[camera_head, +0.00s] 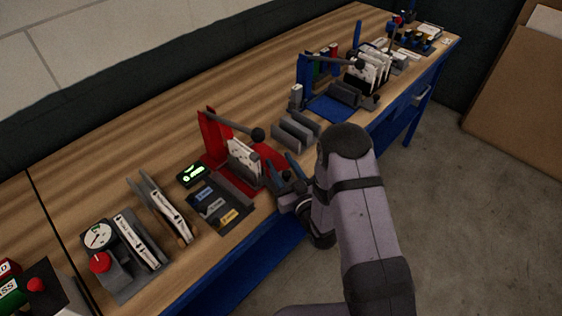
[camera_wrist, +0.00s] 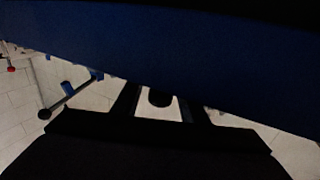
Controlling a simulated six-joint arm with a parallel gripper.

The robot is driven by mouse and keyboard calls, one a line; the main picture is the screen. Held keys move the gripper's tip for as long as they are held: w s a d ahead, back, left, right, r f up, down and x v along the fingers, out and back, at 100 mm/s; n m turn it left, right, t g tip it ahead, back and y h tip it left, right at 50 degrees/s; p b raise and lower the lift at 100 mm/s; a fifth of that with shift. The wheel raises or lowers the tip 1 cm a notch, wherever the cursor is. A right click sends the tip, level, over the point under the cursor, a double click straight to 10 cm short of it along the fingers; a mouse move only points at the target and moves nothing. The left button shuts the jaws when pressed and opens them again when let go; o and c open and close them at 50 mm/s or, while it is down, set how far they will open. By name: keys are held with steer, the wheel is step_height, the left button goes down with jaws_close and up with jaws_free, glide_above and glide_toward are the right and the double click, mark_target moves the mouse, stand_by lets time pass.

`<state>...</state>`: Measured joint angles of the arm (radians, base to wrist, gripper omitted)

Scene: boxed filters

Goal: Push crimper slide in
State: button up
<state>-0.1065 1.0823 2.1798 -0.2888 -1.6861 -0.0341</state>
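The red crimper (camera_head: 213,135) stands on the bench, with a grey lever ending in a black ball (camera_head: 258,135). A white filter piece (camera_head: 243,157) stands upright in a grey holder on its red base (camera_head: 268,160), which I take for the slide. My gripper (camera_head: 282,170) is low at the front edge of the crimper, just right of the holder. Its two bluish fingers look apart, with nothing seen between them. I cannot tell whether a finger touches the slide. The wrist view is mostly dark, with a dark blue surface (camera_wrist: 160,45) across it; the slide cannot be made out there.
A dark tray with labelled tags (camera_head: 220,205) and a small green display (camera_head: 194,174) lie left of the crimper. Grey blocks (camera_head: 296,130) and a blue press (camera_head: 305,80) stand beyond it. A gauge fixture (camera_head: 98,236) is at the near left. The wood behind is clear.

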steer(key=shift+w, duration=0.1)
jaws_close()
steer(key=shift+s+a+b, duration=0.5)
steer(key=shift+s+a, duration=0.3)
steer(key=shift+a, duration=0.05)
jaws_free()
steer(key=shift+s, duration=0.1)
steer(key=b+v, duration=0.2)
steer(key=v, duration=0.4)
steer(key=shift+f, duration=0.15)
steer(key=shift+s+d+b, duration=0.25)
steer(key=shift+s+b, duration=0.15)
steer(key=shift+s, duration=0.15)
